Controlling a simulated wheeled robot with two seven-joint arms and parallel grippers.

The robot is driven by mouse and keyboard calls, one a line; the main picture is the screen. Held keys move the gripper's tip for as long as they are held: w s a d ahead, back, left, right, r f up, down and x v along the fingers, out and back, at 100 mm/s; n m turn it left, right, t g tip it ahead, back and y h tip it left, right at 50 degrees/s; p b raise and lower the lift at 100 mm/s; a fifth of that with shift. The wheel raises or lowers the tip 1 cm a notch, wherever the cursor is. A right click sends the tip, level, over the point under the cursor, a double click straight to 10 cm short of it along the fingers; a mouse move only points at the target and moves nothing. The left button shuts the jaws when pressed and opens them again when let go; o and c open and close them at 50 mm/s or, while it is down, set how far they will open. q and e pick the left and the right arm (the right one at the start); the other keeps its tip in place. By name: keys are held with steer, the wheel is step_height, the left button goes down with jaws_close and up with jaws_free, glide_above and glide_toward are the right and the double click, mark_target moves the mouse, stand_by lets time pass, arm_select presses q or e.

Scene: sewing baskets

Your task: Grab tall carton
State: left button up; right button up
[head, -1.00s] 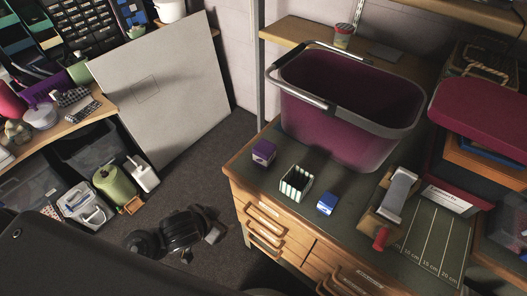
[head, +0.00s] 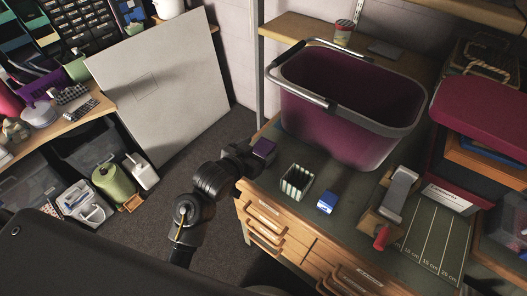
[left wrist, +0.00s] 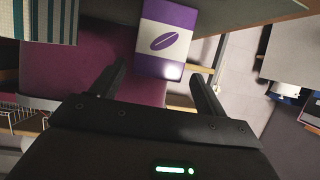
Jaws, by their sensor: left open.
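In the left wrist view the carton (left wrist: 168,36) shows a white panel with a dark purple leaf-like mark. My left gripper (head: 247,156) is at the desk's left edge, just left of the carton. In the left wrist view, its two fingers (left wrist: 158,72) are spread and point toward the carton, whose near end shows at the gap between the tips. I cannot tell whether they touch it. My right gripper is not in view.
A striped open holder (head: 296,182) and a blue box (head: 327,202) stand right of the carton. A large purple basket (head: 340,125) stands behind. A tool with a red knob (head: 381,238) lies farther right. The desk front has drawers (head: 268,222); open floor lies left.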

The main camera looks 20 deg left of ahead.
mark_target(268, 144)
arm_select(q)
steer(key=shift+w+d+f, duration=0.15)
steer(key=shift+w+d, duration=0.1)
steer(key=shift+w, duration=0.15)
steer(key=p+x, duration=0.1)
steer(key=x, duration=0.3)
steer(key=shift+w+f, duration=0.1)
steer(key=shift+f, duration=0.1)
steer(key=c, duration=1.1)
steer(key=shift+c, duration=0.3)
steer(key=shift+r, duration=0.1)
